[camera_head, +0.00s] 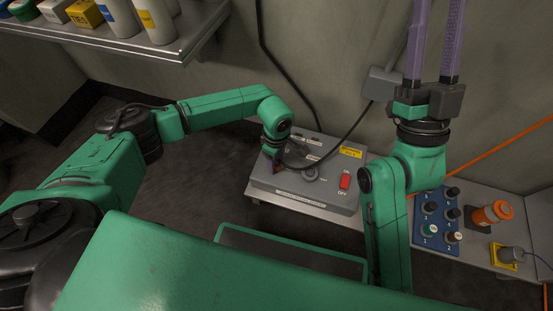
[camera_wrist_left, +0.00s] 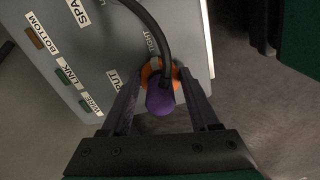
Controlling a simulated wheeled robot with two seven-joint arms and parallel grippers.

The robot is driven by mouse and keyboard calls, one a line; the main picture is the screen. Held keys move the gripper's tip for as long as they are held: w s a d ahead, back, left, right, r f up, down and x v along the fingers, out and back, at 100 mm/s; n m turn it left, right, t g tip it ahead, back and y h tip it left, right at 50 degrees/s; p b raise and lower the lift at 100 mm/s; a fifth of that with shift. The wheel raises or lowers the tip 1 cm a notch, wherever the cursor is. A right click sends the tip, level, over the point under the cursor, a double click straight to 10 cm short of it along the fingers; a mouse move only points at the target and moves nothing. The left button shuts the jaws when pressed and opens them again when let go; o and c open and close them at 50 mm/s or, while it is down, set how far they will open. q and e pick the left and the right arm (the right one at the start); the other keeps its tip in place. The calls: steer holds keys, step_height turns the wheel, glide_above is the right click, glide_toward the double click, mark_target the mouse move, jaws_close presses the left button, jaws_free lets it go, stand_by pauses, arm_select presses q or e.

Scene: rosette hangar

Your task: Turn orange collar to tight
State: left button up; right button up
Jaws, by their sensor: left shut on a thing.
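The orange collar (camera_wrist_left: 147,76) is a ring on a pale panel in the left wrist view, beside a label that reads TIGHT. A purple rounded piece (camera_wrist_left: 160,101) and a thick black cable (camera_wrist_left: 152,25) lie in front of it and hide part of it. My left gripper (camera_wrist_left: 160,74) has its purple fingers on either side of the collar and is shut on it. In the head view my left gripper (camera_head: 277,165) is at the left part of a grey box (camera_head: 325,196); the collar is hidden there. My right gripper (camera_head: 434,40) is open and empty, fingers pointing up.
The box carries a red switch (camera_head: 345,181) marked ON and OFF. A blue panel (camera_head: 437,222) with several knobs and an orange-topped fitting (camera_head: 492,213) stand on the bench at right. A shelf (camera_head: 150,52) with bottles and boxes is at upper left.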

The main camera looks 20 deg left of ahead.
arm_select(q)
steer(key=o, duration=1.4)
steer(key=shift+c, duration=0.2)
steer(key=shift+r, duration=0.15)
